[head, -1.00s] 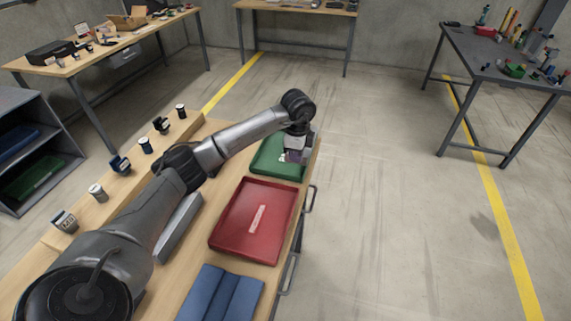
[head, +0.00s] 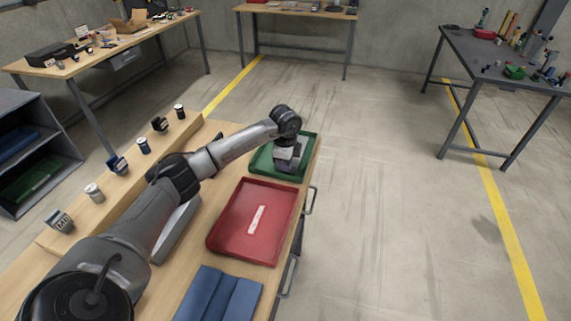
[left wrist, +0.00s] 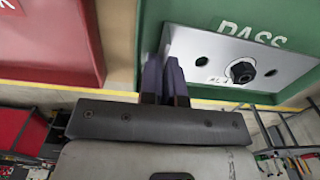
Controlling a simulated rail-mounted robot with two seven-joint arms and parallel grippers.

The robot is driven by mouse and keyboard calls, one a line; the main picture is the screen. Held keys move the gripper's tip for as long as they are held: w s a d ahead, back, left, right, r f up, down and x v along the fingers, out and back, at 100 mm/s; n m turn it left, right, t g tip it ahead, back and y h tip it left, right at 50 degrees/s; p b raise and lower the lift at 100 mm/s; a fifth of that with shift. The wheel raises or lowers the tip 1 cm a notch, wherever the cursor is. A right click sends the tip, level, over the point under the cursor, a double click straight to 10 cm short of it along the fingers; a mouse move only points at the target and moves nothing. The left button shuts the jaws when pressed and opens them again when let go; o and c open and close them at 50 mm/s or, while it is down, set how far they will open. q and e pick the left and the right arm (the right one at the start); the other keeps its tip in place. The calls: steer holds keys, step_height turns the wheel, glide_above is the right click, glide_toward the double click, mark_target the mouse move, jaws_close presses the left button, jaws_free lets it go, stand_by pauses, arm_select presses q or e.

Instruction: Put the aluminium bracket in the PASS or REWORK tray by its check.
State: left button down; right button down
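The aluminium bracket (left wrist: 210,58) is a pale metal plate with holes, a black bolt and a small label; it shows in the left wrist view. My left gripper (left wrist: 165,80) has its dark fingers close together at the bracket's left end, shut on its edge. The bracket is in front of the green PASS tray (left wrist: 205,12); I cannot tell whether it touches the tray floor. In the head view my left gripper (head: 287,163) is over the green tray (head: 258,166), and mostly hides the bracket. My right gripper is not in view.
A red tray (head: 227,240) with a pale label lies nearer on the bench. A blue folded item (head: 220,295) is nearer still. Several small parts, including a blue one (head: 118,165), stand along the bench's left strip. The floor right of the bench is clear.

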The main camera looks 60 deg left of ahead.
arm_select(q)
steer(key=shift+f, duration=0.1)
steer(key=shift+f, duration=0.5)
steer(key=c, duration=1.3)
jaws_free()
steer(key=shift+c, duration=0.2)
steer(key=shift+w, duration=0.1)
steer(key=shift+r, duration=0.1)
steer(key=shift+r, duration=0.25)
step_height(320, 180, up, 13)
steer(key=p, duration=0.2)
steer(key=shift+f+p, duration=0.2)
steer(key=shift+p, duration=0.15)
